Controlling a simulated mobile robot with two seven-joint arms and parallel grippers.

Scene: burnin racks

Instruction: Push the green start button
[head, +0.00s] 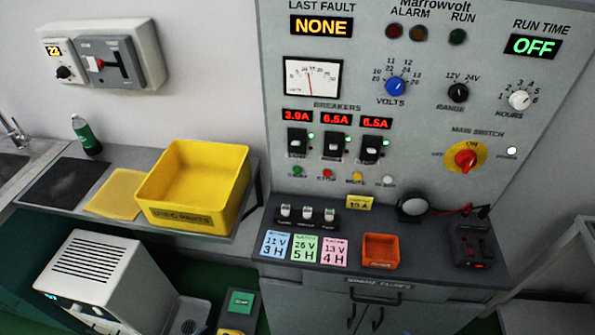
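The green button (297,171) is small and round, at the left end of a row low on the grey panel (430,133) in the head view. A red button (327,174), a yellow button (357,177) and a white button (388,181) sit to its right. The label under the green button is too small to read. The run time display (533,46) reads OFF, and the last fault display (321,26) reads NONE. Neither of my grippers is in view.
Below the panel, a grey counter holds coloured cards (304,248), an orange tray (380,251), a round dark-rimmed object (413,206) and a black device (471,245). A yellow bin (195,187) stands on the left bench. Three black breakers (333,145) sit above the buttons.

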